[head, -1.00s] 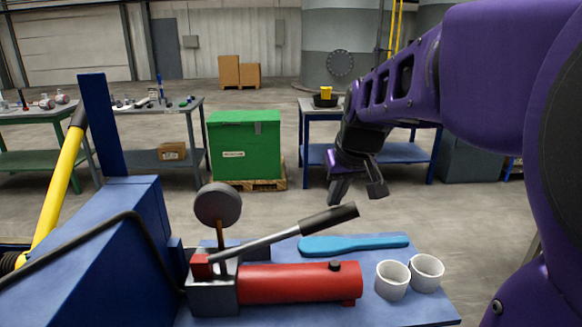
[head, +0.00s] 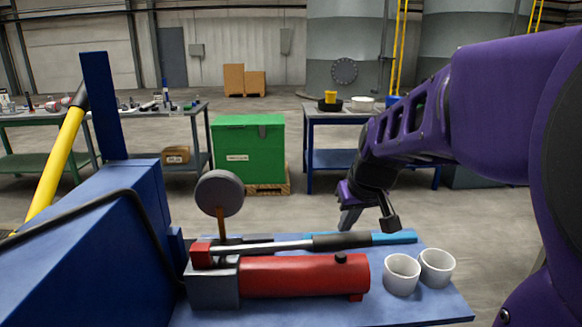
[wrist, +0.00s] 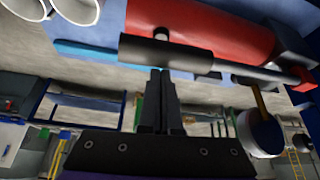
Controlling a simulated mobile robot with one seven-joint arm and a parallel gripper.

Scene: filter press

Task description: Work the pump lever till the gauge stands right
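The pump lever, a silver rod with a black grip (head: 340,242), lies nearly level just above the red pump cylinder (head: 300,276). Its grip also crosses the wrist view (wrist: 165,52). The round grey gauge (head: 219,193) stands on a brass stem at the pump's left end, with its back towards the head camera; its reading cannot be made out. My gripper (head: 345,224) points down at the grip. In the wrist view its two fingers (wrist: 161,76) are close together with nothing seen between them, their tips at the grip's edge; contact cannot be told for sure.
Two white cups (head: 402,275) stand right of the cylinder on the blue bench (head: 290,315). A blue flat-handled item (head: 398,237) lies behind the lever. A blue press frame (head: 90,250) with a black hose fills the left. A green crate (head: 247,150) stands beyond.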

